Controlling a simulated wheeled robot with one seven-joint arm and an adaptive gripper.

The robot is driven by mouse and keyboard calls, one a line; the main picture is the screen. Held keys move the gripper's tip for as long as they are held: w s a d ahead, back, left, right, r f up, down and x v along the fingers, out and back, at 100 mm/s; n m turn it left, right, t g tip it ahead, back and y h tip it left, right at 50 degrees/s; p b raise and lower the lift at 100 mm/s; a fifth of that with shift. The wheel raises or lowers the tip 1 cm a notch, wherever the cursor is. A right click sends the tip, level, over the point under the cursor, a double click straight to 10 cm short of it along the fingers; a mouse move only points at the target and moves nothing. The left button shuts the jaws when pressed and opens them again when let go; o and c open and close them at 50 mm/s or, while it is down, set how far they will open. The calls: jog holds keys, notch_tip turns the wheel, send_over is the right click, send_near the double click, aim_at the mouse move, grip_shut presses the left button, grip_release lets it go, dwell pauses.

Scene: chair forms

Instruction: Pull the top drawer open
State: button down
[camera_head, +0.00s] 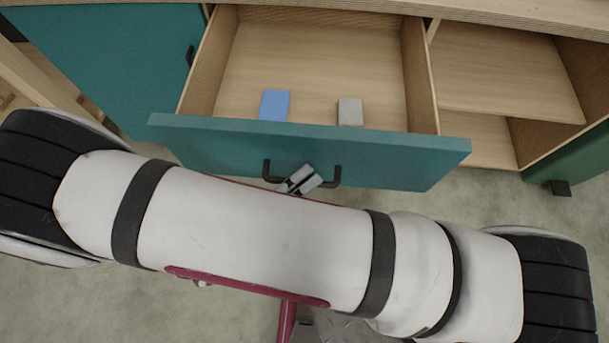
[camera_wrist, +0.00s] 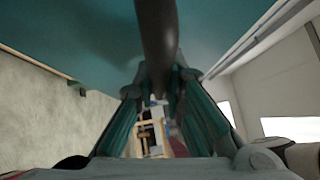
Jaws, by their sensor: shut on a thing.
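The top drawer (camera_head: 390,152) has a teal front and a pale wooden inside, and it stands well out of the cabinet in the head view. Its dark bar handle (camera_head: 334,177) is on the front face. My gripper (camera_head: 299,180) is at the middle of this handle, shut on it. My white arm hides much of the gripper. In the wrist view the dark handle (camera_wrist: 157,45) runs between the two fingers of my gripper (camera_wrist: 160,90), with the teal drawer front (camera_wrist: 80,35) behind it.
A blue block (camera_head: 275,105) and a grey block (camera_head: 350,111) lie inside the drawer. A closed teal door (camera_head: 110,60) is at the left. Open shelves (camera_head: 500,75) are at the right, with a green door (camera_head: 575,160) standing out. Pale floor lies below.

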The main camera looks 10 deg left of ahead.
jog(key=c, duration=1.7)
grip_release()
jog(key=shift+o, duration=0.2)
jog(key=v, duration=1.2)
